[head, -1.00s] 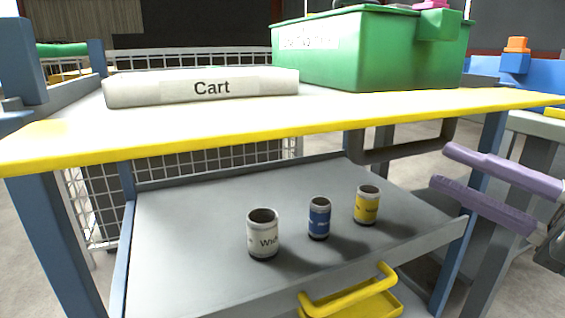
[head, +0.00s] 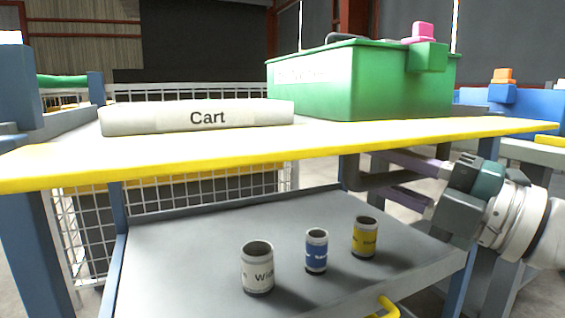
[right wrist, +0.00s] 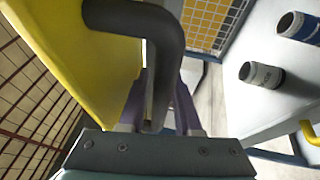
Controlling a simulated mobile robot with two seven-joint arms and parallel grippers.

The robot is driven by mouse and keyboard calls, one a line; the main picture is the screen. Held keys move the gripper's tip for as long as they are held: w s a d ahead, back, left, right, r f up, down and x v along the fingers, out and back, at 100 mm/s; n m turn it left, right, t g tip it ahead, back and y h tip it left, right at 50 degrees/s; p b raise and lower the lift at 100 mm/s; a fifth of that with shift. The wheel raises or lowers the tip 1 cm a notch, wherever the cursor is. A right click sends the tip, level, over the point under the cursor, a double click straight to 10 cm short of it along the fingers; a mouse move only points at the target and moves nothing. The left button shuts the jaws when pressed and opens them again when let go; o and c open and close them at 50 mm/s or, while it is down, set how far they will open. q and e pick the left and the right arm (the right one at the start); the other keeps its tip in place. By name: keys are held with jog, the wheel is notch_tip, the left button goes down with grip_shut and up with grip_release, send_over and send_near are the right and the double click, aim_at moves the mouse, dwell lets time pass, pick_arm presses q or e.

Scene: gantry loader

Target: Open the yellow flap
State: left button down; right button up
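In the right wrist view a broad yellow surface (right wrist: 85,65) fills the left; I cannot tell for sure whether it is the flap or the cart top's edge. A dark bent handle bar (right wrist: 158,60) stands out beside it. In the head view the handle (head: 375,180) hangs below the white top's yellow edge (head: 230,161). My right gripper (head: 410,182) reaches in from the right with its purple fingers either side of the bar. In the right wrist view the gripper (right wrist: 162,105) shows a gap beside the bar. My left gripper is not in view.
White (head: 257,270), blue (head: 316,252) and yellow-labelled (head: 364,238) cans stand on the grey lower shelf (head: 180,260). A yellow pull (head: 388,308) sits below its front edge. A green bin (head: 400,95) and a white "Cart" block (head: 150,117) are on the top.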

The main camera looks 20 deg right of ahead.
jog(key=shift+c, duration=0.4)
grip_shut()
dwell(0.9)
